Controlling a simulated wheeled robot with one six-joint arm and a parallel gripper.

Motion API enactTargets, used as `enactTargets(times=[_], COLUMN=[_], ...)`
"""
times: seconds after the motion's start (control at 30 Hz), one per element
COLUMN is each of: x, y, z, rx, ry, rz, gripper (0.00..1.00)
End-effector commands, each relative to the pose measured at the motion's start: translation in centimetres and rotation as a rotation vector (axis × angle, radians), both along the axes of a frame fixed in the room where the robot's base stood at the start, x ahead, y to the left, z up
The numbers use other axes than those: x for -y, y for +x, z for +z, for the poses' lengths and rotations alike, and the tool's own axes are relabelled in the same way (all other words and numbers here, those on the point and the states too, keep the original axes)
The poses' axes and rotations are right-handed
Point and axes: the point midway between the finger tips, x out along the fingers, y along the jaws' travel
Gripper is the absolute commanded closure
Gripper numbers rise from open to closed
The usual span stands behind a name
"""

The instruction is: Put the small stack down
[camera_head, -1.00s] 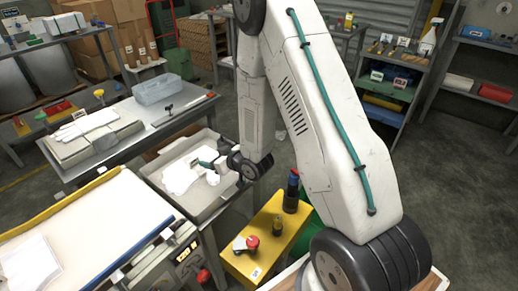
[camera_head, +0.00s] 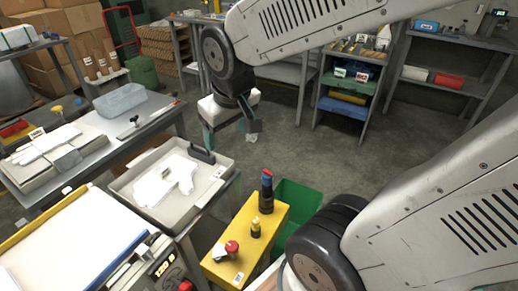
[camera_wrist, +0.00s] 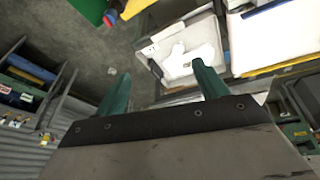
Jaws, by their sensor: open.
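White, glove-shaped flat pieces (camera_head: 165,187) lie in a shallow grey tray (camera_head: 128,200) in the head view; they also show in the wrist view (camera_wrist: 192,58). I cannot tell how many layers they have. My gripper (camera_head: 229,132) hangs above and beyond the tray's far right corner, apart from the white pieces. Its two teal fingers are spread with nothing between them, as the wrist view (camera_wrist: 161,76) also shows. Another stack (camera_head: 45,150), with white gloves on top, lies on the left table.
A black handle-like object (camera_head: 202,154) is at the tray's far edge. A white-topped table (camera_head: 70,240) is in front. The floor beyond is open.

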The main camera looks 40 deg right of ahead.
Motion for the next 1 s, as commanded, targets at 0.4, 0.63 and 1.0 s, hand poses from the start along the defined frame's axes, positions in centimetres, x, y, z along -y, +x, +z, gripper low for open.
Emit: enactTargets(times=[0.4, 0.63, 1.0], x=[-2.2, -2.2, -2.2], y=[-12.3, -12.5, -12.4], z=[3.3, 3.3, 3.3], rx=[-0.207, -0.212, -0.212], ry=[0.077, 0.078, 0.077], rz=[-0.020, -0.020, -0.020], gripper=[0.28, 0.28, 0.28])
